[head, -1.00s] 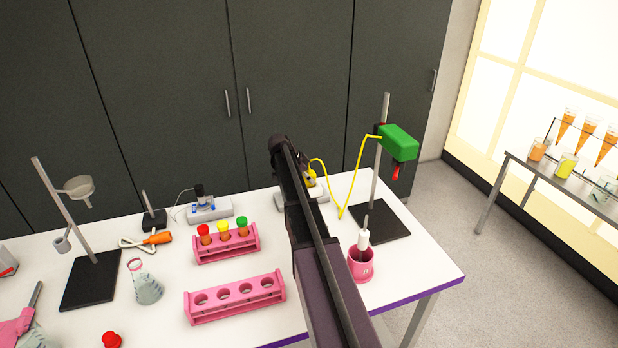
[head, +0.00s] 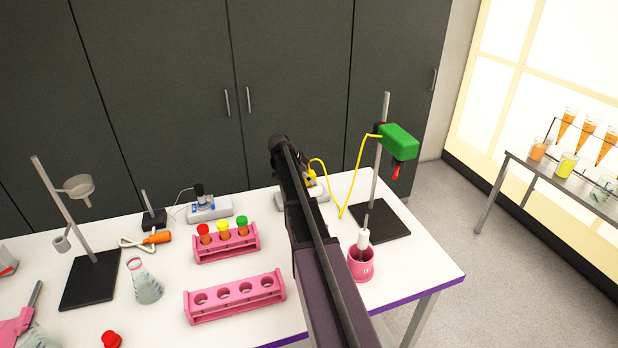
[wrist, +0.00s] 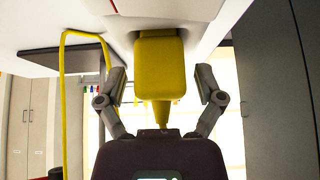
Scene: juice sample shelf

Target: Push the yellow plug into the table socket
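The yellow plug (wrist: 160,62) is in the middle of the wrist view, with its far end against the white table socket (wrist: 155,12). I cannot tell how deep the plug sits. My gripper (wrist: 162,72) is open, with one finger on each side of the plug and a visible gap on both sides. In the head view, a small part of the yellow plug (head: 310,177) shows beside my arm, over the white socket block (head: 316,193). My arm hides the rest of them and the gripper's fingers there.
A yellow cable (head: 342,205) runs from the plug to a green device (head: 398,142) on a stand (head: 377,190) at right. A pink cup (head: 361,266) stands close to my arm. Pink tube racks (head: 236,300) stand at left. Dark cabinets (head: 170,90) rise behind.

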